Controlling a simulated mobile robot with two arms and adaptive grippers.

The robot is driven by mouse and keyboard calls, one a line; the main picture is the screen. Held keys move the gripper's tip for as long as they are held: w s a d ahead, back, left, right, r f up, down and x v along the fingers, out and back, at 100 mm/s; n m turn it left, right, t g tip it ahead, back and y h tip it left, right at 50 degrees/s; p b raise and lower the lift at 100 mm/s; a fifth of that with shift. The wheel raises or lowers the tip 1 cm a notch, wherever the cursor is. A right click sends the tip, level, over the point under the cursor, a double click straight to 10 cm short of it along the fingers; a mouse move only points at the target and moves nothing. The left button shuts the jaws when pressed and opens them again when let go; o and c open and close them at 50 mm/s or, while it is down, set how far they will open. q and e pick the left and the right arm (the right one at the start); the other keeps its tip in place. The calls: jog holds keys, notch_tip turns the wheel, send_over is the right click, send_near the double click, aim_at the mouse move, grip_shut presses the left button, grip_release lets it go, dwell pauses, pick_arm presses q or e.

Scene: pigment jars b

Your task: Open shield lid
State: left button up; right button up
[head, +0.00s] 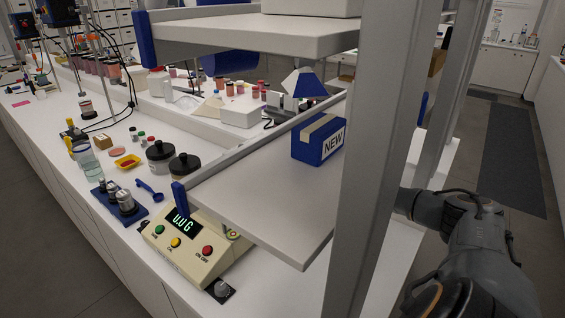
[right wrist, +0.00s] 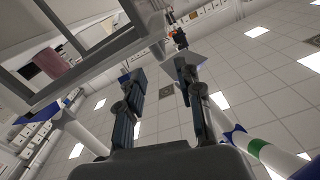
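The beige balance (head: 200,245) stands on the bench in the head view. Its display is lit, with green, yellow and red buttons below it. A shelf board (head: 265,205) covers its back part, and I cannot make out a shield lid there. My right arm comes in at the lower right of the head view and passes behind a grey post, which hides its gripper. In the right wrist view my right gripper (right wrist: 160,75) is open, its two fingers apart with nothing between them. My left gripper is not in view.
The grey post (head: 382,150) and upper shelf (head: 255,35) stand close to my right arm. A blue box marked NEW (head: 318,140) sits on the lower shelf. Black-lidded jars (head: 185,166) and a blue weight block (head: 118,201) are left of the balance.

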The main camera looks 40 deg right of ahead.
jog(key=shift+s+d, duration=0.2)
jog(key=shift+s, duration=1.3)
